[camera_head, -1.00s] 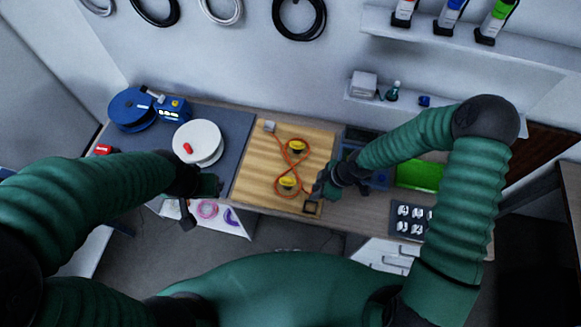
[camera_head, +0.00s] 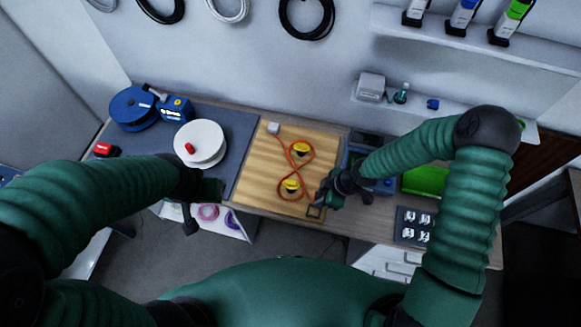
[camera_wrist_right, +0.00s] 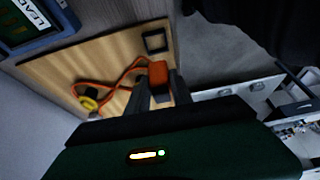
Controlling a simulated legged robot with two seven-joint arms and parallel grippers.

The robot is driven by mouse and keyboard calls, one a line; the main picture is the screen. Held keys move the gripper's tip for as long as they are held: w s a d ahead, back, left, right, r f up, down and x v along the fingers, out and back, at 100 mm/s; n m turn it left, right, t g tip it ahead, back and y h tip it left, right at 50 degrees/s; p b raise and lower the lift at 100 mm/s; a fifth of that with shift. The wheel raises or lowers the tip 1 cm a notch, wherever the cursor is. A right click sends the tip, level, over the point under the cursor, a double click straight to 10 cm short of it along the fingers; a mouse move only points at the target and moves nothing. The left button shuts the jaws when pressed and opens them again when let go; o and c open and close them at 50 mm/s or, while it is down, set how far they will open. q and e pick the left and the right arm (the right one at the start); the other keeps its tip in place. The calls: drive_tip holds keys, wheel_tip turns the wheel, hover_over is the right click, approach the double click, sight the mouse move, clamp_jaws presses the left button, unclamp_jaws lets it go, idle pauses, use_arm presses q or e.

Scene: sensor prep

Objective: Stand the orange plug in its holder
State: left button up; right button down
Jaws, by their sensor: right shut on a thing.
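The orange plug (camera_wrist_right: 158,76) is between the fingers of my right gripper (camera_wrist_right: 160,92) in the right wrist view, at the end of an orange cable (camera_wrist_right: 112,84). The holder, a small black square frame (camera_wrist_right: 155,40), lies near the board's corner, apart from the plug in that view. In the head view the holder (camera_head: 314,211) is at the board's front right corner, just below my right gripper (camera_head: 322,196). The plug is hard to make out there. My left gripper (camera_head: 196,212) hangs near the table's front edge at left; its jaw opening is unclear.
The cable loops around two yellow pegs (camera_head: 301,149) on the wooden board (camera_head: 258,165). A white spool (camera_head: 199,140) and a blue reel (camera_head: 131,108) stand left. A green bin (camera_head: 425,181) and a dark tray (camera_head: 405,237) are at right.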

drive_tip(key=shift+b+x, duration=0.75)
drive_tip(key=shift+x, duration=0.4)
drive_tip(key=shift+s+d+f+b, duration=0.15)
drive_tip(key=shift+d+f+b, duration=0.1)
drive_tip(key=shift+f+b, duration=0.5)
drive_tip(key=shift+d+f, duration=0.1)
drive_tip(key=shift+f, duration=0.15)
drive_tip(key=shift+f, duration=0.3)
drive_tip(key=shift+f+b, duration=1.05)
drive_tip(key=shift+f, duration=0.05)
drive_tip(key=shift+f+b, duration=0.75)
drive_tip(key=shift+f, duration=0.25)
